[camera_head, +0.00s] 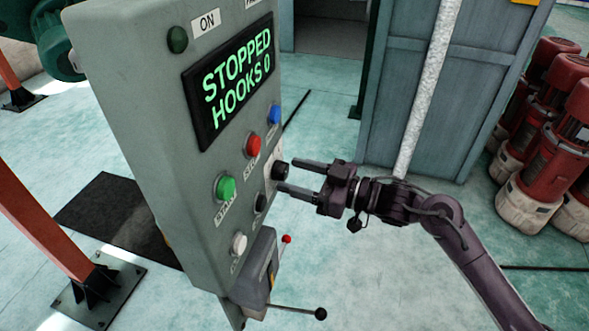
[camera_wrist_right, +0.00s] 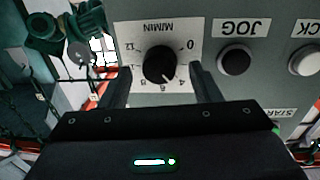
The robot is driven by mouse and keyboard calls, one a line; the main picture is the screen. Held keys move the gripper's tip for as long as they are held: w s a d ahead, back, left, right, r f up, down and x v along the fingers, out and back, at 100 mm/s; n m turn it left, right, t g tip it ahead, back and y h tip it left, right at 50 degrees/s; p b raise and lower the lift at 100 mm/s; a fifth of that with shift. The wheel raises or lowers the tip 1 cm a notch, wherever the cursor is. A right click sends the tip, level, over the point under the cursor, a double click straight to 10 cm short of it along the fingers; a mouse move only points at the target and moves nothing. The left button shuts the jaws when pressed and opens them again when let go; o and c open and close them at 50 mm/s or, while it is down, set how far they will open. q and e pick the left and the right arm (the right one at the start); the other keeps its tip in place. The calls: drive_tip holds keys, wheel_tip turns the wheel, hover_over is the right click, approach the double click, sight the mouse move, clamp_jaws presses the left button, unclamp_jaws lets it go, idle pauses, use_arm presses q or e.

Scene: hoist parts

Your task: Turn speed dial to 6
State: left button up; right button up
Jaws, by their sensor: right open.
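The speed dial (camera_head: 280,170) is a black round knob on a white scale plate, low on the right side of the grey control panel (camera_head: 165,125). In the right wrist view the dial (camera_wrist_right: 158,64) appears with its M/MIN scale upside down. Its small white pointer mark lies near the 6 and 4 labels; the exact value is hard to tell. My right gripper (camera_head: 288,175) is open, with its fingers on either side of the dial. The wrist view shows gaps between the knob and both fingers. My left gripper is not in view.
The panel display (camera_head: 236,82) reads STOPPED, HOOKS 0. Close to the dial are the red button (camera_head: 253,145), blue button (camera_head: 274,113), green button (camera_head: 225,187), black JOG button (camera_wrist_right: 236,60) and white button (camera_head: 239,243). A lever (camera_head: 319,313) sticks out below. Red-and-white machines (camera_head: 555,130) stand right.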

drive_tip(key=shift+w+a, duration=0.2)
drive_tip(key=shift+a, duration=0.25)
drive_tip(key=shift+c, duration=0.5)
drive_tip(key=c, duration=0.9)
drive_tip(key=shift+r+m+p, duration=0.2)
drive_tip(key=shift+m+p, duration=0.2)
drive_tip(key=shift+p, duration=0.4)
drive_tip(key=m+p, duration=0.4)
drive_tip(key=p, duration=0.2)
drive_tip(key=shift+r, duration=0.15)
drive_tip(key=shift+f+m+p, duration=0.2)
drive_tip(key=shift+m+p, duration=1.3)
drive_tip(key=o, duration=1)
